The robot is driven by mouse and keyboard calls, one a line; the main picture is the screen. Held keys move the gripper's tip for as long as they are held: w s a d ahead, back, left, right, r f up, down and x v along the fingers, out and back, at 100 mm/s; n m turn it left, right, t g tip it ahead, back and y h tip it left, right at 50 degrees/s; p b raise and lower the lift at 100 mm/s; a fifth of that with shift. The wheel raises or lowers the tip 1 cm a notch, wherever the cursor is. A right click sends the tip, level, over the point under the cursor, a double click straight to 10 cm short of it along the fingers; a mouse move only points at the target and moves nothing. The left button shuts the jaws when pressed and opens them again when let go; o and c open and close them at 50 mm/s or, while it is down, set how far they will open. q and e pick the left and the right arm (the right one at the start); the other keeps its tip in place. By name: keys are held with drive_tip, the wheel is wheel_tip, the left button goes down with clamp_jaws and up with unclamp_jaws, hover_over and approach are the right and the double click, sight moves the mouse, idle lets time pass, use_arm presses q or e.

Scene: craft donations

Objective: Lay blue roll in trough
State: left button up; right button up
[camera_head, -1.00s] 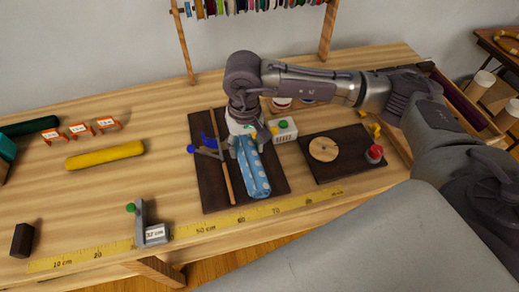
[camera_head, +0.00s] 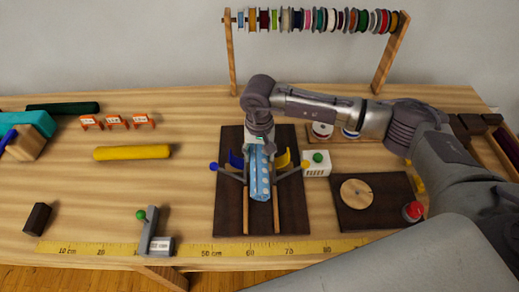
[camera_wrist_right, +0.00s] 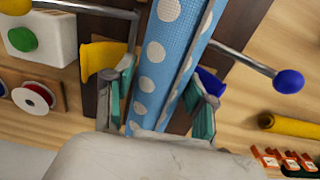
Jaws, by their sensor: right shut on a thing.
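The blue roll with white dots (camera_head: 260,185) points lengthwise toward me over the dark board (camera_head: 230,215). In the head view it appears between the trough's two wooden rails, left (camera_head: 247,205) and right (camera_head: 276,212). I cannot tell whether it touches the trough bottom. My right gripper (camera_head: 259,152) is shut on the roll's far part. In the right wrist view the teal finger pads flank the dotted roll (camera_wrist_right: 165,65). A blue curved piece (camera_head: 236,159) and a yellow one (camera_head: 282,159) stand on either side. My left gripper is not in view.
A lever with a blue knob (camera_head: 214,166) is left of the trough. A white box with a green button (camera_head: 317,158) and a board with a wooden disc (camera_head: 357,193) are right. A yellow roll (camera_head: 132,153) lies left. A measuring tape (camera_head: 100,248) runs along the front.

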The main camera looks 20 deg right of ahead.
wheel_tip(320, 180, down, 4)
drive_tip(key=shift+f+b, duration=0.1)
drive_tip(key=shift+b, duration=0.65)
drive_tip(key=shift+f+b, duration=0.75)
drive_tip(key=shift+b, duration=0.2)
drive_tip(key=o, duration=1.4)
drive_tip(key=shift+c, duration=0.2)
drive_tip(key=shift+r, duration=0.2)
wheel_tip(320, 180, up, 12)
drive_tip(key=shift+f, duration=0.1)
drive_tip(key=shift+f, duration=0.1)
